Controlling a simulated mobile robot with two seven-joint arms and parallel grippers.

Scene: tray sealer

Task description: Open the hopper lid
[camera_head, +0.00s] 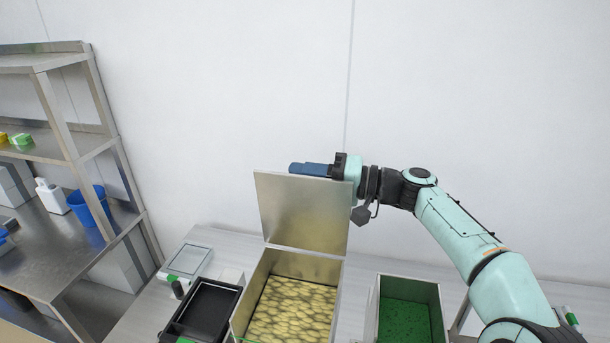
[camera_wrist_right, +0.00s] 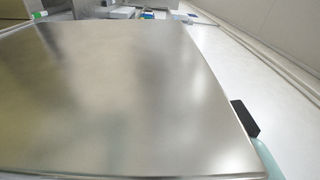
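The hopper (camera_head: 335,290) is an open metal box holding pale yellow, rounded pieces. Its flat metal lid (camera_head: 300,212) stands raised, nearly upright, at the box's back edge. The lid also fills most of the right wrist view (camera_wrist_right: 130,95). My right gripper (camera_head: 338,168) is at the lid's upper right corner. A dark blue bar (camera_head: 308,169) lies along the lid's top edge, beside the gripper; I cannot tell whether it is gripped. One black-tipped finger (camera_wrist_right: 245,118) shows beyond the lid's right edge. The finger gap is hidden. My left gripper is out of view.
A black tray (camera_head: 205,308) and a scale (camera_head: 190,259) are left of the hopper. A metal bin with green contents (camera_head: 404,320) is to its right. A steel shelf unit (camera_head: 75,150) with a blue bucket (camera_head: 88,207) stands at left. A white wall is behind.

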